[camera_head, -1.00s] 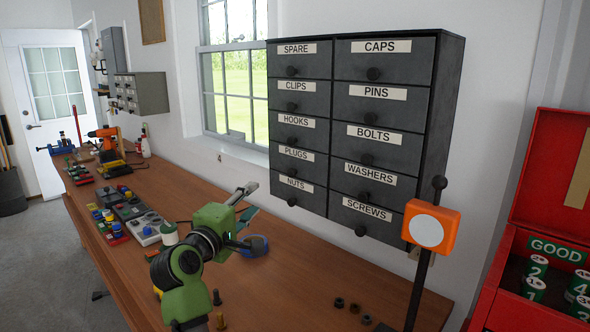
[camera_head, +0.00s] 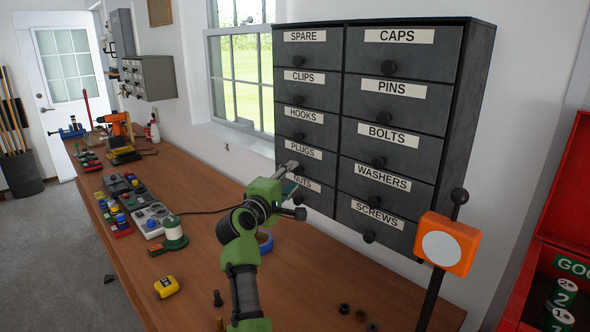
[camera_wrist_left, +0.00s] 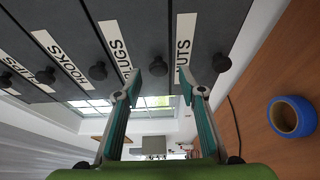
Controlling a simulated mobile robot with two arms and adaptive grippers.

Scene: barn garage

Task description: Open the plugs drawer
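The PLUGS drawer (camera_head: 327,166) is in the left column of a dark grey cabinet, between HOOKS and NUTS, and looks shut flush. In the wrist view its label is partly behind a finger, and its round black knob (camera_wrist_left: 158,66) appears between my fingertips. My left gripper (camera_head: 290,172) is in front of the PLUGS and NUTS drawers in the head view, hiding the PLUGS knob there. In the wrist view the left gripper (camera_wrist_left: 161,80) is open, its fingers on either side of the knob. I cannot tell whether they touch it. My right gripper is not in view.
The NUTS knob (camera_wrist_left: 221,63) is just right of the fingers in the wrist view. A blue tape roll (camera_head: 265,241) lies on the wooden bench (camera_head: 200,262) below. An orange box on a post (camera_head: 447,243) stands right of the cabinet.

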